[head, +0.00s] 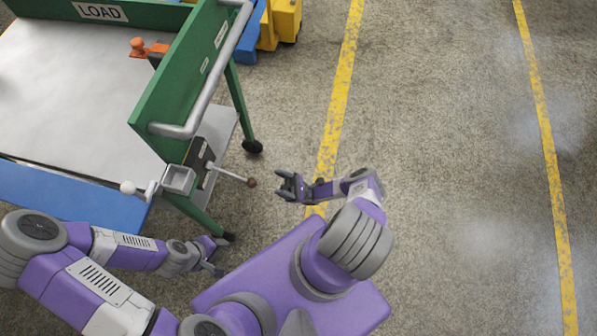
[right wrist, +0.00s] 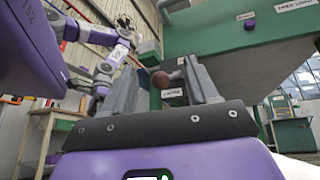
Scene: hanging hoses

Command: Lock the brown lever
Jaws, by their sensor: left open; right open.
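The brown lever is a thin metal rod with a brown ball knob (head: 251,182). It sticks out to the right from a dark plate with a small label on the green cart's side. In the right wrist view the brown knob (right wrist: 160,79) appears between the fingers, beyond them. My right gripper (head: 284,185) is open and empty, just right of the knob, with its fingers pointing at it. My left gripper (head: 220,256) is open and empty, low near the cart's corner leg, below the lever.
A white-knobbed crank (head: 128,187) sits left of the lever by a square metal socket (head: 178,180). A grey handrail (head: 212,75) runs along the green cart (head: 160,98). An orange knob (head: 138,45) stands on the cart. The floor to the right is clear.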

